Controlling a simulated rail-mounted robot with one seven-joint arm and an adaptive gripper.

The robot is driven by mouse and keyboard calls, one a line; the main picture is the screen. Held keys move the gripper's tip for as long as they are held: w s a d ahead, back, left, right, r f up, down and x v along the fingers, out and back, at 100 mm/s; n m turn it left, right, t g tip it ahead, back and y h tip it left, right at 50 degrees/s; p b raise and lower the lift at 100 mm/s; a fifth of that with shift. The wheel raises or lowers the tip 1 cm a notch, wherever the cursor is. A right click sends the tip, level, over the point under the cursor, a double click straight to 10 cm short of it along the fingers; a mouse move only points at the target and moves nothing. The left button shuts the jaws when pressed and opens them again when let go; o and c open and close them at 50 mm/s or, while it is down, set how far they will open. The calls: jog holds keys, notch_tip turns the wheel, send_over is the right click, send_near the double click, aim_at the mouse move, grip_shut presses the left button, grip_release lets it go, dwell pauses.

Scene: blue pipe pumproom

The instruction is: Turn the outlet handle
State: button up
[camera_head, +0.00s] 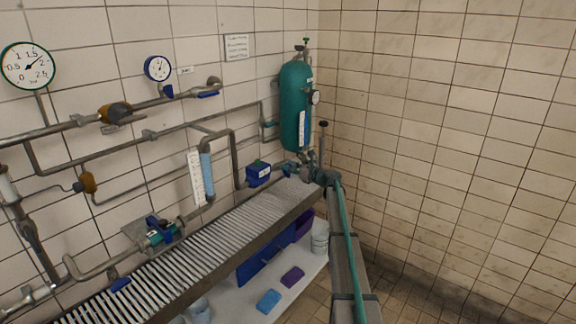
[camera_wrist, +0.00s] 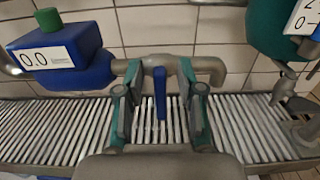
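In the wrist view a blue lever handle (camera_wrist: 160,92) hangs down from a short grey pipe (camera_wrist: 204,66). I take it as the outlet handle; no label on it is readable. My gripper (camera_wrist: 160,112) is open, with one finger on each side of the handle. Gaps show between the handle and both fingers. In the head view my gripper (camera_head: 300,168) is at the far end of the slatted rack, below the green tank (camera_head: 296,100). There the handle is small and partly hidden by my gripper.
A blue meter box (camera_head: 258,174) reading 0.0 stands left of the handle; it also shows in the wrist view (camera_wrist: 62,58). The slatted rack (camera_head: 205,245) runs beneath. Pipes, gauges and other blue levers (camera_head: 208,94) line the left wall. The tiled right wall is bare.

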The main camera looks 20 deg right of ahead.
jog(key=shift+w+a, duration=0.25)
jog(key=shift+w, duration=0.2)
grip_shut()
jog(key=shift+f+b, duration=0.15)
jog(key=shift+b, duration=0.25)
jog(key=shift+s+a+f+n+b, duration=0.15)
jog(key=shift+s+a+n+b, duration=0.05)
jog(key=shift+n+b, duration=0.95)
jog(key=shift+s+a+n+b, duration=0.1)
jog(key=shift+a+n+b, duration=0.05)
jog(key=shift+n+b, duration=0.85)
jog(key=shift+s+a+n+b, duration=0.15)
jog(key=shift+n+b, duration=0.5)
jog(key=shift+b, duration=0.65)
jog(key=shift+w, duration=0.1)
